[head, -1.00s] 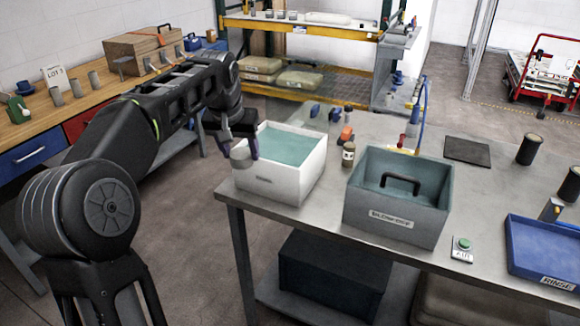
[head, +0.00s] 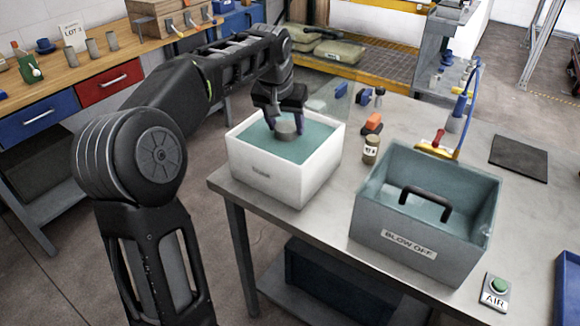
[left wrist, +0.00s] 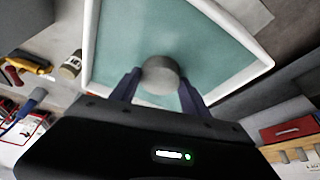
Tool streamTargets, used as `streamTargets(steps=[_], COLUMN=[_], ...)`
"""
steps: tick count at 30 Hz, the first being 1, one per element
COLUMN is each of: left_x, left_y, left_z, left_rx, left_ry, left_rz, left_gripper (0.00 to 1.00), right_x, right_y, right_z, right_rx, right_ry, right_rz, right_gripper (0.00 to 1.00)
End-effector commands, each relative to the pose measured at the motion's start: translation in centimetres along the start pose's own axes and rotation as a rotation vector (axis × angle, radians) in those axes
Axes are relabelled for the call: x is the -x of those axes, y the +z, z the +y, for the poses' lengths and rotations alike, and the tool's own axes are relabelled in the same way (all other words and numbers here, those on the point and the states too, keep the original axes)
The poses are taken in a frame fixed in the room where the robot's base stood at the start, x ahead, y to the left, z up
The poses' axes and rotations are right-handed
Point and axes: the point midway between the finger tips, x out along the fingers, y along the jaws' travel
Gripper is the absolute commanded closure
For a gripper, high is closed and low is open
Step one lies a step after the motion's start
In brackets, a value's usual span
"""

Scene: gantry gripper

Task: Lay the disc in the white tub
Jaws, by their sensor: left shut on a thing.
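The disc (head: 286,129) is a small grey round piece. My left gripper (head: 288,118) is shut on it, with the fingers on either side. In the head view they are over the white tub (head: 272,178), which stands at the table's left corner and shows a teal surface inside. In the left wrist view the disc (left wrist: 160,74) sits between the fingertips against the teal inside of the tub (left wrist: 89,45). I cannot tell whether the disc touches the teal surface. My right gripper is not in view.
A grey blow-off box (head: 400,246) with a dark handle stands right of the tub. A green air button (head: 498,287) is at the front right.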

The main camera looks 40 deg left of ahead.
Motion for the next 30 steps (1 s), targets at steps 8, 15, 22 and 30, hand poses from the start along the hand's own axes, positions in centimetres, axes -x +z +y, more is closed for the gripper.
streamTargets(steps=[8,15,22,30], left_x=[-1.6,-5.2,-5.7,-7.0], left_y=[0.7,2.2,2.3,3.0], left_z=[0.0,0.0,0.0,0.0], left_rx=[0.000,-0.001,0.000,0.000], left_ry=[0.000,0.000,0.000,0.000], left_rz=[-0.002,-0.002,0.002,-0.002], left_gripper=[0.96,0.96,0.96,0.96], right_x=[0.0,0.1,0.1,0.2], right_y=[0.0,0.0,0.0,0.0], right_z=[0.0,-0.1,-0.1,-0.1], right_rx=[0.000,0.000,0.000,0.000], right_ry=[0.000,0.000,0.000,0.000], right_rz=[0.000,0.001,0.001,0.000], right_gripper=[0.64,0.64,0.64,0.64])
